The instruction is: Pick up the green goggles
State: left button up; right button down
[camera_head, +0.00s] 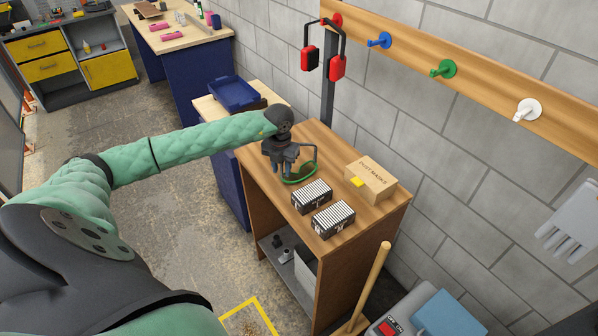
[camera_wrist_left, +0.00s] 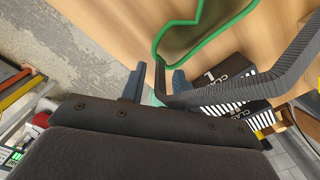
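The green goggles (camera_head: 301,172) lie on the wooden workbench (camera_head: 330,160), with a green rim and a dark strap. In the left wrist view the green goggles (camera_wrist_left: 205,38) are at the top, their dark strap running right. My left gripper (camera_head: 284,170) is pointed down at the goggles' left side, low over the bench. In the wrist view the left gripper's fingers (camera_wrist_left: 158,82) stand apart. Part of the strap's near end shows between them, with a gap beside the left finger. Whether a finger touches the strap is unclear. My right gripper is not in view.
Two black-and-white striped boxes (camera_head: 312,197) (camera_head: 333,219) sit near the goggles. A dust mask box (camera_head: 370,181) stands behind them. Red earmuffs (camera_head: 337,62) hang on a wall rail with coloured hooks (camera_head: 443,69).

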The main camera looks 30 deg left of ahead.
pick_arm(q)
grip_shut()
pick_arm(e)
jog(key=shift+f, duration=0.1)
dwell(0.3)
